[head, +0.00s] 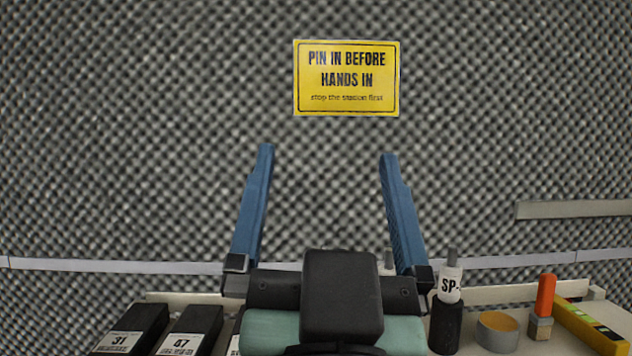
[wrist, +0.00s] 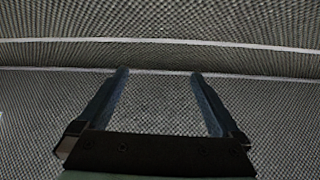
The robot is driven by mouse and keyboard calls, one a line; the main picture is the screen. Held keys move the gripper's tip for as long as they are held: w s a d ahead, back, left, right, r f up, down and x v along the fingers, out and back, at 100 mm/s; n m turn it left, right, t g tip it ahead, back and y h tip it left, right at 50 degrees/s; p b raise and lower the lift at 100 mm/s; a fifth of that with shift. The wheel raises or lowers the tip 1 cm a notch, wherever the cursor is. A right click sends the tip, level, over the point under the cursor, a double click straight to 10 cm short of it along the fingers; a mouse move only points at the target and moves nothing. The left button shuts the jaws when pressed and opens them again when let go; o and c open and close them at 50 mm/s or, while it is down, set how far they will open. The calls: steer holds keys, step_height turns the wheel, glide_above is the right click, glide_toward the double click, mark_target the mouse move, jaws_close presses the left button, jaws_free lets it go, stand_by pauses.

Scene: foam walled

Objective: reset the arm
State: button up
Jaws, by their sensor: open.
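My gripper (head: 326,158) is raised in front of the foam wall in the head view, its two blue fingers pointing up and spread wide apart. It is open, with nothing between the fingers. In the wrist view my gripper (wrist: 158,74) also shows open and empty, with only the patterned foam surface beyond it. My gripper's dark body hides the middle of the table below it.
A table (head: 490,298) runs along the bottom. Black boxes labelled 31 (head: 130,328) and 47 (head: 190,330) stand left. A dark cylinder (head: 446,322), a tape roll (head: 497,332), an orange-topped item (head: 544,300) and a yellow level (head: 590,326) stand right. A yellow sign (head: 347,78) hangs above.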

steer(key=s+r, duration=0.1)
steer(key=s+r+n+t, duration=0.1)
steer(key=r, duration=0.1)
steer(key=s+a+r+t, duration=0.1)
steer(key=s, duration=0.1)
steer(key=shift+r, duration=0.15)
steer(key=shift+r, duration=0.1)
step_height(320, 180, up, 6)
steer(key=p, duration=0.6)
steer(key=shift+f, duration=0.2)
